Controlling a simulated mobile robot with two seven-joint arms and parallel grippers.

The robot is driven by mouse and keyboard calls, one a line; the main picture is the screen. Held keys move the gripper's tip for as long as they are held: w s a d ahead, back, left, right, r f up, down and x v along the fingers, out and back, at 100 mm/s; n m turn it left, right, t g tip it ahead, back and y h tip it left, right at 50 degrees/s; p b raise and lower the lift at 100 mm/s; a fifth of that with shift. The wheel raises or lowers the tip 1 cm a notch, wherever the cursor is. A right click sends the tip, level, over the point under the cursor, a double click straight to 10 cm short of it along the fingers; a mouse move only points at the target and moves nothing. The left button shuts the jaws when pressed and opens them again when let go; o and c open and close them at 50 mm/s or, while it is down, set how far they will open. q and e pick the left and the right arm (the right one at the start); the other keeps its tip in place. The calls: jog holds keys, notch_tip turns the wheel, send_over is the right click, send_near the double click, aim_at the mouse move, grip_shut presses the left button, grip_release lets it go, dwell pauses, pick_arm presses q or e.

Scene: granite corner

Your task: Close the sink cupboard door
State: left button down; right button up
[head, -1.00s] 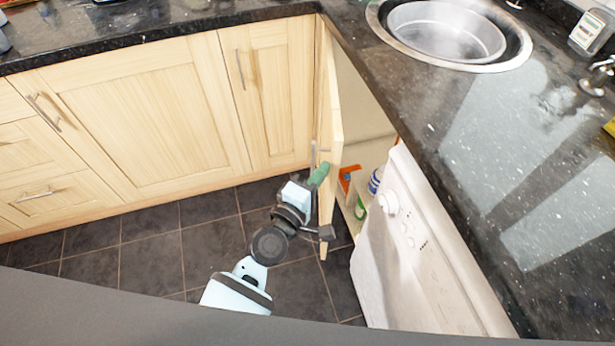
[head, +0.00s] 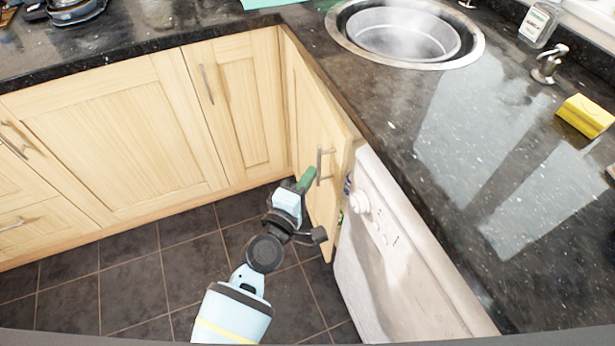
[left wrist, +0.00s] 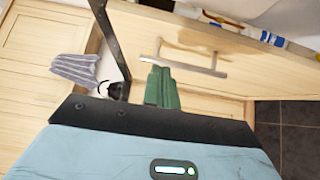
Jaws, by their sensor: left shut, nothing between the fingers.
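The sink cupboard door (head: 322,135) is light wood, hinged at the inner corner under the sink counter. It stands slightly ajar, its free edge near the white appliance, with a narrow gap there. Its metal bar handle (head: 320,167) is on the outer face; the handle also shows in the left wrist view (left wrist: 205,67). My left gripper (head: 307,178) has green fingers, shut and empty, at the door's outer face beside the handle. In the left wrist view the green fingers (left wrist: 160,87) overlap the handle's end; I cannot tell if they touch it. My right gripper is not in view.
The white appliance (head: 400,250) stands right of the door under the dark granite counter (head: 400,115). The round sink (head: 405,35) and a yellow sponge (head: 586,116) are above. Dark floor tiles (head: 120,270) are clear at left.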

pick_arm(q)
jog(key=v, duration=0.7)
jog(key=shift+s+a, duration=0.15)
jog(key=shift+s, duration=0.25)
